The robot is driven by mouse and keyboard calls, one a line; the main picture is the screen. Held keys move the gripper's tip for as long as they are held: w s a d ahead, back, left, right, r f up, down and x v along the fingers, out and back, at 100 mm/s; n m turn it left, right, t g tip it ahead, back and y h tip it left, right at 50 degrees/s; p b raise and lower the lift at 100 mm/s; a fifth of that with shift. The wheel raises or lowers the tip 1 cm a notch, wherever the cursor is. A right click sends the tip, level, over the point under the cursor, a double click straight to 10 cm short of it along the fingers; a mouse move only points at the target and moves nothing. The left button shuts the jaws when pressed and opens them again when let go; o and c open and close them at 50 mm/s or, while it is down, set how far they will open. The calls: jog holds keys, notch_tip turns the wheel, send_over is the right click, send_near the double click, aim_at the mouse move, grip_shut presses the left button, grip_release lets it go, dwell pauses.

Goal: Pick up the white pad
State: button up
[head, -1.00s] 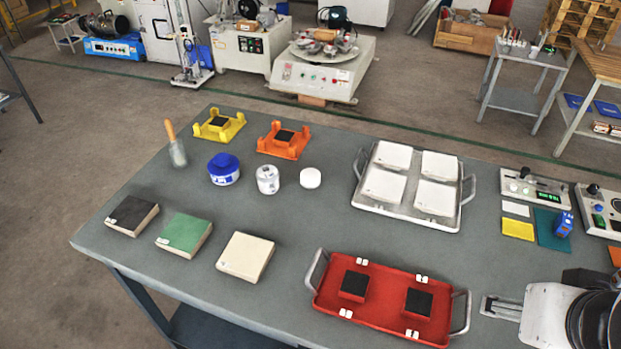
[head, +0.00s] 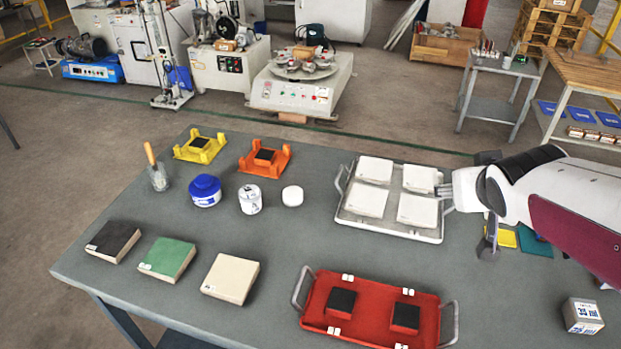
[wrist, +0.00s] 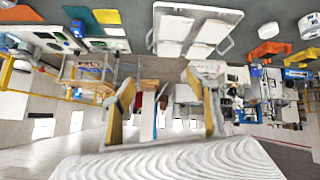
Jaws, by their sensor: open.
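The white pad (head: 230,278) is a cream, square block with a small label. It lies flat on the grey table near the front edge, rightmost in a row with a black pad (head: 112,241) and a green pad (head: 167,259). My gripper (head: 442,196) is in the head view at the right edge of the metal tray, far to the right of and behind the white pad, not touching it. In the wrist view its two fingers (wrist: 163,88) stand wide apart with nothing between them. I do not see the white pad in the wrist view.
The metal tray (head: 348,219) holds several white tiles. A red tray (head: 368,318) with two dark-topped blocks lies right of the white pad. A blue-lidded jar (head: 204,190), white jar (head: 250,199) and white lid (head: 292,195) stand behind it. A labelled box (head: 582,315) sits front right.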

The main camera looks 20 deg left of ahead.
jog(key=w+a+f+n+t+y, duration=0.1)
jog(key=w+a+f+n+y, duration=0.15)
jog(key=w+a, duration=0.5)
jog(key=n+g+y, duration=0.4)
jog(key=n+y, duration=0.2)
jog(key=y, duration=0.2)
send_near(294, 194)
jog(key=x, duration=0.3)
jog(key=shift+a+r+m+h, duration=0.25)
jog(key=shift+x, duration=1.3)
jog(key=shift+f, duration=0.1)
jog(key=shift+x, duration=2.55)
